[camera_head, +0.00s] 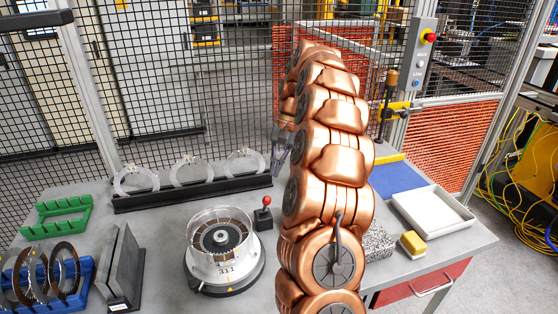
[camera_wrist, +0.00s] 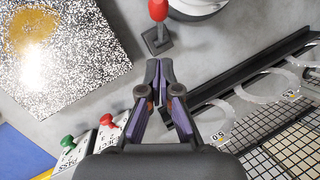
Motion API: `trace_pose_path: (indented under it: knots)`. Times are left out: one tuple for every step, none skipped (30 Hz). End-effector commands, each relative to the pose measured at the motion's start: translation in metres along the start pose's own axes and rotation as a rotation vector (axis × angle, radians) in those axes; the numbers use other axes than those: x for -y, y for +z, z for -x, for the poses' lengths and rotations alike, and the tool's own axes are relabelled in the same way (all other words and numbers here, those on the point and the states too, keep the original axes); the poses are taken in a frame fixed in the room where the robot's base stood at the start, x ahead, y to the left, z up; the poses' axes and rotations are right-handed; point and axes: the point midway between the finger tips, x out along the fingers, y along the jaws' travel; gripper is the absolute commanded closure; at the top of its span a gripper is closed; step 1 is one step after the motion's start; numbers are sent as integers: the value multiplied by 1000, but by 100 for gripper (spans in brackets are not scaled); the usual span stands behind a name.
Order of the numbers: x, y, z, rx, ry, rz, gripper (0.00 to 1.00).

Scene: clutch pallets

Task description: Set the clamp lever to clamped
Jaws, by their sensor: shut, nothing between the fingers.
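A small lever with a red ball knob (camera_head: 264,213) stands on a dark square base, just right of the round clear-walled fixture (camera_head: 223,252). It looks close to upright; I cannot tell its exact setting. In the wrist view the red-knobbed lever (camera_wrist: 158,12) is at the top, ahead of my fingertips and apart from them. Part of the white round fixture (camera_wrist: 198,8) shows beside it. My gripper (camera_wrist: 159,72) is shut and empty above the table. In the head view my gripper (camera_head: 281,148) is partly hidden behind my copper-coloured arm.
A black rack (camera_head: 195,192) with clear rings stands along the back. A green rack (camera_head: 57,216), blue ring holder and grey plates are at left. A white tray (camera_head: 432,212), yellow block (camera_head: 412,244) and speckled block (camera_head: 378,243) are at right. Mesh fencing closes the back.

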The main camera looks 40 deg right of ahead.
Motion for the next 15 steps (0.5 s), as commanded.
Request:
trace_pose_path:
  knots:
    - [0,2,-1,3,0,-1,100]
    - [0,2,-3,3,0,-1,100]
    - [0,2,-6,2,0,-1,100]
    - [0,2,-9,2,0,-1,100]
    - [0,2,-11,2,0,-1,100]
    - [0,2,-14,2,0,0,100]
    - [0,2,-16,2,0,0,100]
    - [0,4,-17,1,0,0,100]
    - [0,6,-18,0,-1,0,100]
    - [0,7,-19,-1,-1,0,100]
    - [0,8,-21,-1,-1,0,100]
    - [0,10,-23,0,-1,0,100]
    - [0,11,-24,0,-1,0,100]
    - [0,13,-25,0,-1,0,100]
    - [0,14,-27,1,-1,0,100]
